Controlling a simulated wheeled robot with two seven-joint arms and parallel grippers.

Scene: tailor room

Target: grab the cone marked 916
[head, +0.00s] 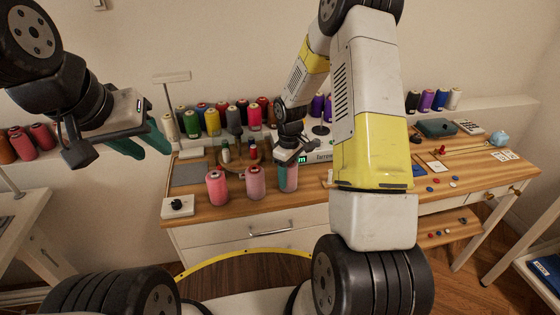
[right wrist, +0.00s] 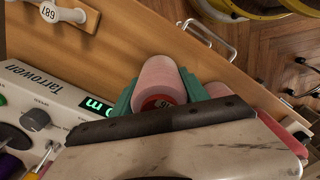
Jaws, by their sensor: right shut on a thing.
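A pink cone (right wrist: 158,76) stands between the green fingers of my right gripper (right wrist: 158,95) in the right wrist view. Its red end carries a small label, partly hidden by the gripper body, so I cannot read the whole number. In the head view this cone (head: 288,182) is at the table's front edge, with my right gripper (head: 290,168) shut on it from above. Two more pink cones, one at the left (head: 217,188) and one in the middle (head: 255,183), stand beside it. My left gripper (head: 146,143) is raised at the left, open and empty.
A Tarrowen device (right wrist: 50,110) with a green display is close to my right gripper. Several coloured cones line the back shelf. A white box with a black knob (head: 178,206) stands at the table's front left corner.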

